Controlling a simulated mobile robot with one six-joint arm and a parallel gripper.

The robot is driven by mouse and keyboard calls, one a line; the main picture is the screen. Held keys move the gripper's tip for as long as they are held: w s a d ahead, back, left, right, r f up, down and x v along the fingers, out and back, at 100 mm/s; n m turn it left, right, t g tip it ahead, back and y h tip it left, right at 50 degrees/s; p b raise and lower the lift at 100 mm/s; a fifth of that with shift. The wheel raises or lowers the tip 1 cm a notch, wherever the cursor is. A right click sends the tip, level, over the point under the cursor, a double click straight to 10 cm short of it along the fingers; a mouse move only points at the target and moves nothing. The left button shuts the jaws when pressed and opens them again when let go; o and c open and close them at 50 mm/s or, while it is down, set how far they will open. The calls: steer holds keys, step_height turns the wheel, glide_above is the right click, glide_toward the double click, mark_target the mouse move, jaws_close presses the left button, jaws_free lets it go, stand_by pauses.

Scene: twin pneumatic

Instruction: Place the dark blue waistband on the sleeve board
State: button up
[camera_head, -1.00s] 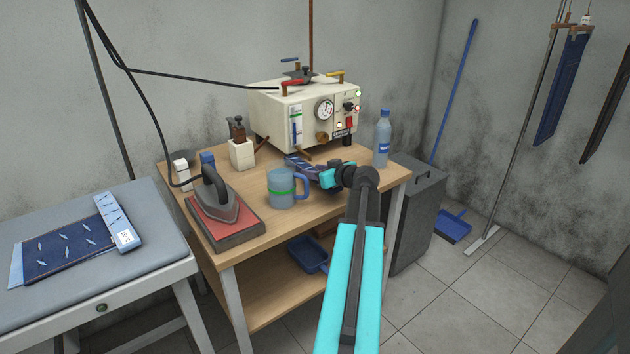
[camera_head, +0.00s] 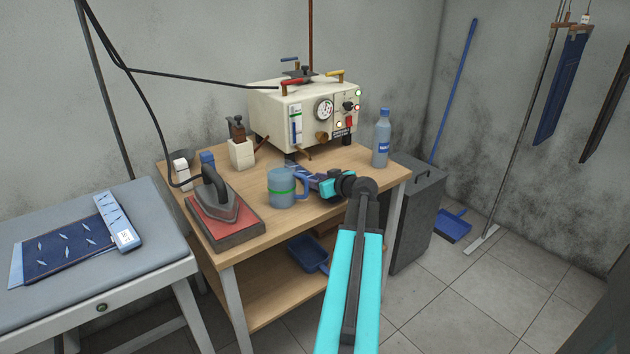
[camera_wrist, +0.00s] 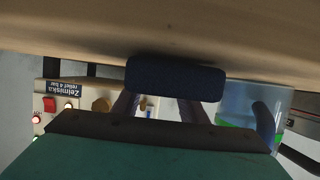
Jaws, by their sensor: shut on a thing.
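My gripper (camera_head: 312,178) is low over the wooden table, just right of and behind the blue mug. It is shut on a dark blue piece, which I take for the waistband. In the wrist view the waistband (camera_wrist: 175,78) shows end-on as a rounded dark blue pad between the two dark fingers, close to the tabletop. In the head view the fingers and mug hide much of it. A grey padded board (camera_head: 150,258) stands at the left; I cannot tell if it is the sleeve board. Dark blue patterned cloth (camera_head: 68,248) and a light blue strip (camera_head: 118,218) lie on it.
The mug (camera_head: 282,188) stands close to my gripper. The iron (camera_head: 222,200) on its red rest is left of it. A steam generator (camera_head: 300,115) stands behind, a water bottle (camera_head: 382,138) at the right. A white holder (camera_head: 241,153) stands at the back left.

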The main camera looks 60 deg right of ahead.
mark_target(336, 197)
steer(key=shift+f, duration=0.15)
steer(key=o, duration=1.1)
steer(key=shift+c, duration=0.2)
steer(key=shift+r, duration=0.2)
steer(key=v, duration=1.2)
steer(key=shift+o, duration=0.5)
